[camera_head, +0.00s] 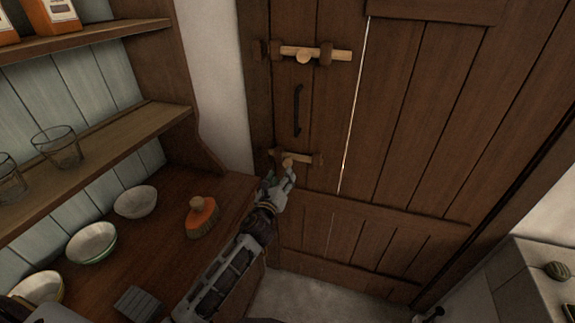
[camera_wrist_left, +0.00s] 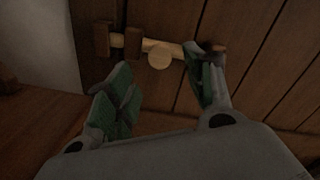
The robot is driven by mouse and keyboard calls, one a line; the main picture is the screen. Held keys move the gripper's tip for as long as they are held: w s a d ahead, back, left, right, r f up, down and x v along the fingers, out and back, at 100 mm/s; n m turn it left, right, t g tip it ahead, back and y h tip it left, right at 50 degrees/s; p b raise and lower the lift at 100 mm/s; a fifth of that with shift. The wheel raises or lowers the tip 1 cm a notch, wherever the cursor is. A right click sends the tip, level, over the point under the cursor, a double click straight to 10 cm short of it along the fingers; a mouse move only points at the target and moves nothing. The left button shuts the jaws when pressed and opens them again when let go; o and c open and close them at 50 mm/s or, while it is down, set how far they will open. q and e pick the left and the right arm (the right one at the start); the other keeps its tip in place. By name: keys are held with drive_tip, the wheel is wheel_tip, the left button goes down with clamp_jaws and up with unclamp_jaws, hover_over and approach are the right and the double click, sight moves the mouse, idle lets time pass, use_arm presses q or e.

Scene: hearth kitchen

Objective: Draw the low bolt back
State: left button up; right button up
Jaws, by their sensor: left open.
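The low bolt (camera_head: 294,158) is a pale wooden bar with a round knob, in dark brackets on the brown plank door. In the left wrist view, the knob (camera_wrist_left: 160,56) faces me and the bar spans the gap to the dark keeper (camera_wrist_left: 102,40) at the left. My left gripper (camera_head: 284,178) is just below and in front of the low bolt. Its open green-padded fingers (camera_wrist_left: 158,66) stand left and right of the knob, with no clear contact. The right finger overlaps the bar's right end and partly hides it. A small dark-and-light part at the bottom edge may be my right gripper (camera_head: 430,315).
The upper bolt (camera_head: 325,55) sticks out to the right of its brackets. A dark handle (camera_head: 297,110) lies between the bolts. At left, a wooden counter (camera_head: 165,245) holds several bowls and an orange brush (camera_head: 202,216). Shelves with glasses (camera_head: 58,147) are above it.

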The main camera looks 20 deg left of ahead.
sight(287, 164)
use_arm(q)
drive_tip(key=shift+w+b, duration=0.9)
drive_tip(key=shift+w, duration=3.25)
use_arm(e)
drive_tip(key=shift+w+d+f, duration=0.7)
drive_tip(key=shift+d+f, duration=0.15)
drive_tip(key=shift+d, duration=0.1)
drive_tip(key=shift+s+d, duration=0.1)
drive_tip(key=shift+d, duration=0.1)
